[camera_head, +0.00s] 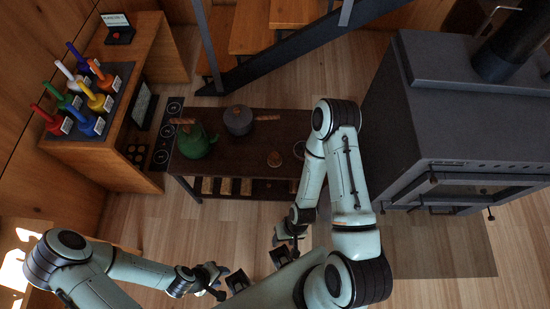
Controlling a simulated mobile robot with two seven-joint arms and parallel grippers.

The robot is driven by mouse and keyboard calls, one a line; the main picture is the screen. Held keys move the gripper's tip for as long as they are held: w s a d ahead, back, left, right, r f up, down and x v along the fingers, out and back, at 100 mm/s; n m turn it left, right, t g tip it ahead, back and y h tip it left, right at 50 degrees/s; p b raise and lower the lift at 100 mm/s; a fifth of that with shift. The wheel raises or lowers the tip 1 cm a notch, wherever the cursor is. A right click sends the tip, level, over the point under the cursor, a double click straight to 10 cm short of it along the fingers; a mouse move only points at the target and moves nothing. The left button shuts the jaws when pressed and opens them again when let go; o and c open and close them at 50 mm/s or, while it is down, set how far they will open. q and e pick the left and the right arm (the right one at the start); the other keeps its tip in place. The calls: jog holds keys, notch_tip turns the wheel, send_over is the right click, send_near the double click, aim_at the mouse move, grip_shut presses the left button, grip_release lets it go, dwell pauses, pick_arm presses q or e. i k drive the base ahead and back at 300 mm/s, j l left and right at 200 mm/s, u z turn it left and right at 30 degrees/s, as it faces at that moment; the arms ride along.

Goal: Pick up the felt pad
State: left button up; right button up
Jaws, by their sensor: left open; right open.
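I cannot make out a felt pad for certain. A dark flat mat (118,70) lies under several coloured handled pieces on the wooden desk at the left. On the low dark table (236,160) a small round brown piece (274,159) lies flat, with another small round piece (299,149) beside my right arm. A pale round thing (313,150) is partly hidden by that arm. My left gripper (217,281) is open and empty above the floor at the lower middle. My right gripper (286,240) is open and empty, in front of the low table and apart from it.
A green kettle (197,143) and a grey lidded pot (238,121) stand on the low table. A dark stove (455,110) fills the right. The wooden desk (100,155) stands at the left. A dark sloping beam (285,50) crosses the back. Floor is clear at centre left.

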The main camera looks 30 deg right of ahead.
aim_at(274, 160)
jog(key=z, duration=2.5)
jog(key=u, duration=1.45)
jog(key=i+l, duration=0.15)
jog(key=l, duration=0.15)
jog(key=i+l, duration=0.15)
jog(key=l, duration=0.2)
jog(key=u, duration=0.05)
